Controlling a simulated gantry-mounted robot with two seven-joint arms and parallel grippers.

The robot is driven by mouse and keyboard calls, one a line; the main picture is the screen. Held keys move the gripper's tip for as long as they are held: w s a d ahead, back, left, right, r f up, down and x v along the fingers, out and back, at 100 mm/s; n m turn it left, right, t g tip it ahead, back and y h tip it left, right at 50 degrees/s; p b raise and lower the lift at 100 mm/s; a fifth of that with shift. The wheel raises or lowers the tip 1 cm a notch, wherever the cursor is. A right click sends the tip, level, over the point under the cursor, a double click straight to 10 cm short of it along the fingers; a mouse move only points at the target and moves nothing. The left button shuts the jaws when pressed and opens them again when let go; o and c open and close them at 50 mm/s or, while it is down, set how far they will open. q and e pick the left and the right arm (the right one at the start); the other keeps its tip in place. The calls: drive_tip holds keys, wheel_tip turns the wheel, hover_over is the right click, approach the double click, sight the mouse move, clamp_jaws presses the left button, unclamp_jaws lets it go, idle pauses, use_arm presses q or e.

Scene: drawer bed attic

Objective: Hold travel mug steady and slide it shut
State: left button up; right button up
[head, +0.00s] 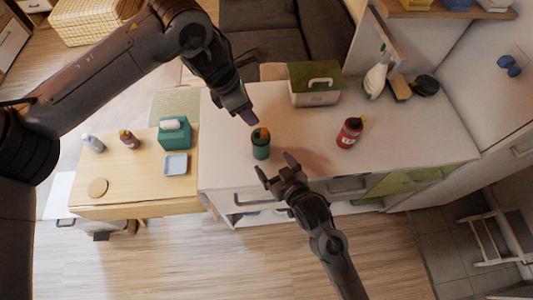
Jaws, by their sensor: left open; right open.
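The travel mug (261,151) looks like the small dark green cylinder standing upright near the front edge of the white counter (215,155). Its top shows an orange part, too small to tell whether the lid is open or shut. My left gripper (248,117) hangs just above and behind the mug, apart from it; its fingers are seen edge-on. My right gripper (275,166) is open and empty, to the right of the mug and nearer the counter's front edge. Its fingers point up and left. Neither gripper holds anything.
A red bottle (349,133) stands to the right on the counter. A white box with a green lid (314,83) and a white spray bottle (376,77) stand behind. A lower wooden table (140,185) at left holds a teal box (174,133) and blue tray (176,164).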

sight(265, 154)
drive_tip(key=x, duration=0.9)
drive_tip(key=shift+w, duration=0.1)
